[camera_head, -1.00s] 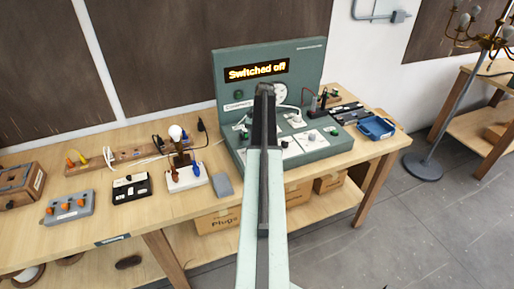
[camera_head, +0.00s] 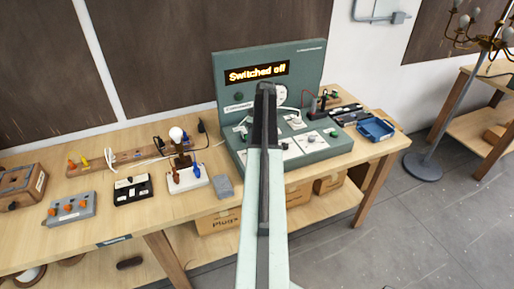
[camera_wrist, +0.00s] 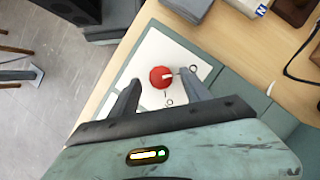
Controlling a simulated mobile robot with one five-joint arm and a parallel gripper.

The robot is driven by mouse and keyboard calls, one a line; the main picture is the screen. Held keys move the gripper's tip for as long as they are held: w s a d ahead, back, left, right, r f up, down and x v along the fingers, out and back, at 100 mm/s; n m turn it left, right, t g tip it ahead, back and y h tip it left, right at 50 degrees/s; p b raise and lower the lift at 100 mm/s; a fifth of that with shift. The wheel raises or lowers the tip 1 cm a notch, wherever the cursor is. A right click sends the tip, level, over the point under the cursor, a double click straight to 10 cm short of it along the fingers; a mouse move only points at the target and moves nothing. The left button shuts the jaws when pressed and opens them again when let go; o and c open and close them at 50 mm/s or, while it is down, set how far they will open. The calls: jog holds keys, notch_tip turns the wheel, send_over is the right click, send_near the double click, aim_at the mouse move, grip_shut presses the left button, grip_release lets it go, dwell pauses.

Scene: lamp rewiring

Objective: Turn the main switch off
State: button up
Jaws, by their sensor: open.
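The green test station (camera_head: 228,80) stands on the workbench with an upright panel and a sloped base. Its display (camera_head: 258,73) reads "Switched off". In the wrist view a red rotary knob (camera_wrist: 161,77) with a white pointer mark sits on a white plate (camera_wrist: 150,55), with small marks beside it. My gripper (camera_wrist: 168,91) is open, its two fingers on either side of the knob with gaps between. I cannot tell how far above the knob the fingertips are. In the head view my arm hides the knob and the middle of the station.
A lamp holder with a white bulb (camera_head: 176,135), a black block (camera_head: 132,189) and a grey block with orange parts (camera_head: 69,208) stand on the bench at left. A blue tray (camera_head: 376,129) lies at right. A floor lamp (camera_head: 424,165) stands beyond the bench.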

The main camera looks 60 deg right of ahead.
jog(key=p+v, duration=0.5)
jog(key=v, duration=0.1)
jog(key=shift+r, duration=0.2)
